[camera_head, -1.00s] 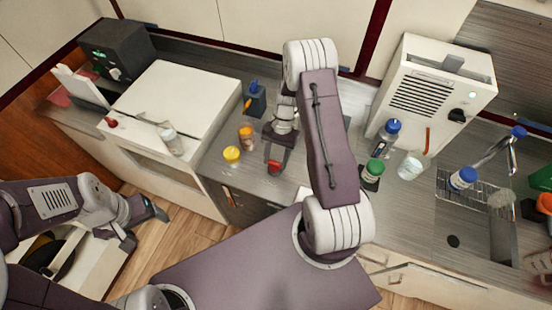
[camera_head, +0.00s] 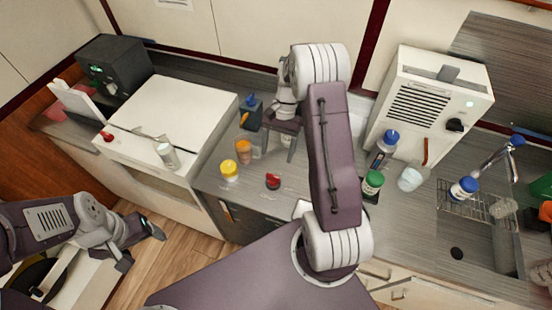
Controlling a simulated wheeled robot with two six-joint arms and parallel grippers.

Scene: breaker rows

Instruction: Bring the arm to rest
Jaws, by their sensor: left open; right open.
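My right arm reaches over the grey counter (camera_head: 225,185), its elbow bent in the middle of the head view. My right gripper (camera_head: 278,148) is open, fingers pointing down, at the back of the counter near the blue-topped dark holder (camera_head: 251,115). I see nothing held between its fingers. A small red and black object (camera_head: 272,181) lies on the counter in front of it, apart from the fingers. My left gripper (camera_head: 142,248) is open and empty, low at the left, over the floor and clear of the counter.
A yellow-capped jar (camera_head: 229,171) and an orange jar (camera_head: 243,152) stand left of the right gripper. A green-capped bottle (camera_head: 372,184), a blue-capped bottle (camera_head: 384,148) and a clear cup (camera_head: 410,179) stand right of my arm.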

